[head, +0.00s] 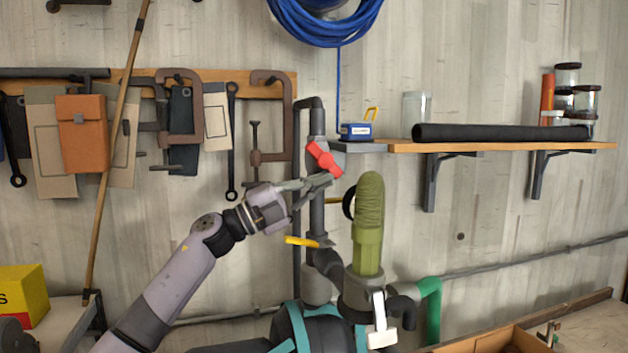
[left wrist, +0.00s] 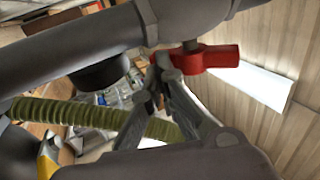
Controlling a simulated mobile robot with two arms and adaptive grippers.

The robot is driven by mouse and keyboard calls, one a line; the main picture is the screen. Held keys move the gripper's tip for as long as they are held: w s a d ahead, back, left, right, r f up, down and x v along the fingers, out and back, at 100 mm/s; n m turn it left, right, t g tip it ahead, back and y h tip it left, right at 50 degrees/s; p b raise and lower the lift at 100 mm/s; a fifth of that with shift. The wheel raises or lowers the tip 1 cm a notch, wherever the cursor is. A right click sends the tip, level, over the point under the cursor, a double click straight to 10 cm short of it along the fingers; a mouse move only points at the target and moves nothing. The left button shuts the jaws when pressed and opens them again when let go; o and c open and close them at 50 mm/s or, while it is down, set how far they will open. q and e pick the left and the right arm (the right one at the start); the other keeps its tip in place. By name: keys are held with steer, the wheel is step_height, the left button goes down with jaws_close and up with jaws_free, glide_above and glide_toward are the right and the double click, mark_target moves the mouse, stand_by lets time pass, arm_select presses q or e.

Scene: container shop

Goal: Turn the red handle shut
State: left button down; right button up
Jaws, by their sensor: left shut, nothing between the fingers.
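The red handle (head: 324,158) sits on the grey vertical pipe (head: 317,215) below its top bend and slants down to the right in the head view. In the left wrist view the red handle (left wrist: 205,59) sticks out to the right from a stem under a grey pipe (left wrist: 75,48). My left gripper (head: 328,180) is shut and empty, its fingertips just below the handle. In the left wrist view its fingertips (left wrist: 162,65) are close beside the handle's left end; I cannot tell whether they touch it. My right gripper is not in view.
A green ribbed hose (head: 369,225) stands right of the pipe. Yellow handles (head: 300,241) stick out lower down. A wall shelf (head: 500,147) with a black roll (head: 500,133) and jars is at the right. Clamps and tools hang on the left wall.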

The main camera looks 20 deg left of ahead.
arm_select(q)
steer(key=shift+w+d+r+p, duration=0.1)
steer(key=shift+w+d+p, duration=0.6)
steer(key=shift+d+p, duration=0.3)
steer(key=shift+d, duration=0.1)
stand_by(1.4)
